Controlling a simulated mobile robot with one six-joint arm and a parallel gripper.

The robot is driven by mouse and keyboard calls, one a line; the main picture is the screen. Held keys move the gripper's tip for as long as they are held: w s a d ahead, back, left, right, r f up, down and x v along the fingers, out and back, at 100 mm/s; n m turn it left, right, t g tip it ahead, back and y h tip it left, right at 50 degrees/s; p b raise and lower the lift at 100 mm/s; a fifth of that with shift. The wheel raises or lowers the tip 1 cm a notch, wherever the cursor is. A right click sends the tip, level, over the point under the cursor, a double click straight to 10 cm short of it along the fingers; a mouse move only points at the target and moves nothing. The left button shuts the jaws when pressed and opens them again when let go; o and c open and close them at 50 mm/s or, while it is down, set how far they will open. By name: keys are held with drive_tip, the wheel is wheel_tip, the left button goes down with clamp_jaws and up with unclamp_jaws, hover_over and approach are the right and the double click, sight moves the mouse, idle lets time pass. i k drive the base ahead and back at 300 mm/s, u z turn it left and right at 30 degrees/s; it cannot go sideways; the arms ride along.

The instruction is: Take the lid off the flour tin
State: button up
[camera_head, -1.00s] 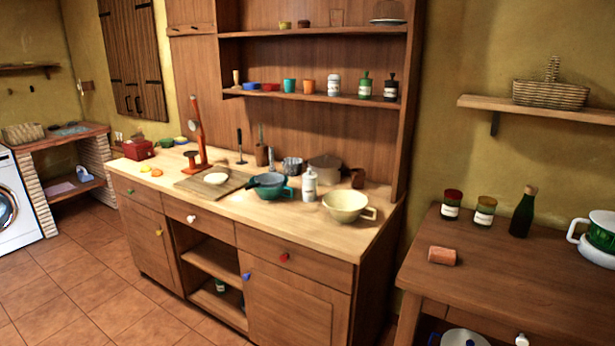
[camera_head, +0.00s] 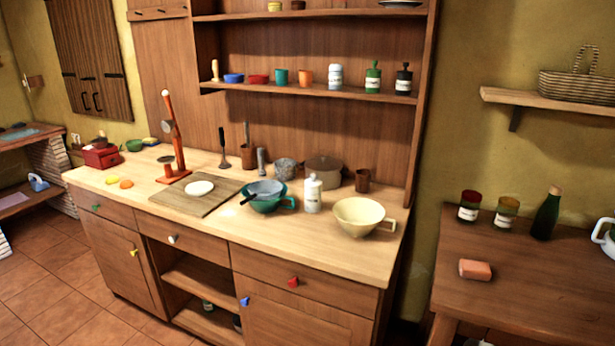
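A white canister (camera_head: 313,195) with a small label and a knobbed lid (camera_head: 313,179) stands upright on the wooden counter; it looks like the flour tin, but its label is too small to read. The lid sits on top of it. It stands between a green pan (camera_head: 266,204) on its left and a cream bowl (camera_head: 358,222) on its right. Another white labelled jar (camera_head: 335,76) stands on the shelf above. My gripper is not in view.
The counter (camera_head: 330,252) has free room along its front edge. A cutting board (camera_head: 190,206), an orange stand (camera_head: 172,132) and a grey pot (camera_head: 324,167) are around the canister. A second table (camera_head: 540,297) stands at the right, and tiled floor (camera_head: 60,275) shows at left.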

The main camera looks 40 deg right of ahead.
sight(313, 182)
drive_tip(key=u, duration=0.1)
drive_tip(key=i, duration=1)
drive_tip(key=u, duration=0.3)
